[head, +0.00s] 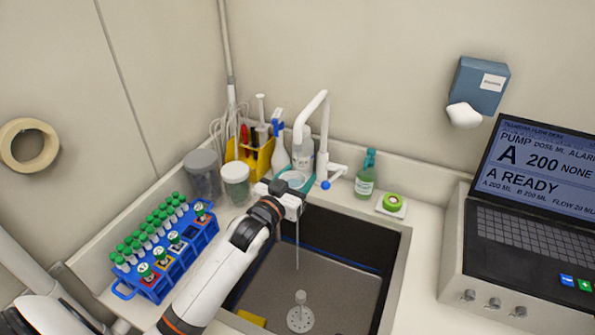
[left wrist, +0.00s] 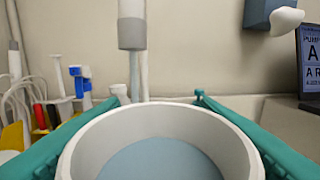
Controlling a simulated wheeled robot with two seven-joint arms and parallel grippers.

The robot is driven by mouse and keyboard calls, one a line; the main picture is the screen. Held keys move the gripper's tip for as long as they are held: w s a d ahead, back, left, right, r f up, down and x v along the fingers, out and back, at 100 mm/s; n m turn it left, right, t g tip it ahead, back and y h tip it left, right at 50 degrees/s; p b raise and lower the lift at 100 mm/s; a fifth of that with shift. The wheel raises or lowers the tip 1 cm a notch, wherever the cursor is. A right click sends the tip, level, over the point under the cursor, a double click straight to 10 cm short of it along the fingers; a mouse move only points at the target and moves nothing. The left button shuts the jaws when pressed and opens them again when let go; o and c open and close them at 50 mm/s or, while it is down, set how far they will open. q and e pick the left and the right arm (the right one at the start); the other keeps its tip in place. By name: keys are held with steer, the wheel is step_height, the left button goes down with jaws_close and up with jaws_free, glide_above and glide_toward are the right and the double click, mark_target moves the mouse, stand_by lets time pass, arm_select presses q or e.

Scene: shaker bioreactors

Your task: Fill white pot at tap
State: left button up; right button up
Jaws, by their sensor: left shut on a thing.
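The white pot (left wrist: 85,158) is upright in the left wrist view, with a blue-grey surface inside that looks like water. My left gripper (head: 292,181) is shut on it, with a teal finger along each side. In the head view the pot is mostly hidden behind the wrist. The white tap (head: 318,103) arches over the back of the sink; its grey spout (left wrist: 132,33) shows above the pot. A thin pale stream (left wrist: 134,75) drops from it toward the pot's far rim. I cannot tell whether it enters the pot. My right gripper is out of view.
The sink (head: 345,285) has a drain with a short post. A thin pale line falls toward it below my wrist. A blue tube rack (head: 165,285), lidded jars and a yellow caddy stand left. A green bottle (head: 366,176) and the pump console (head: 520,210) are right.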

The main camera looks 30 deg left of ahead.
arm_select(q)
steer(key=shift+s+d, duration=0.3)
steer(key=shift+s, duration=0.55)
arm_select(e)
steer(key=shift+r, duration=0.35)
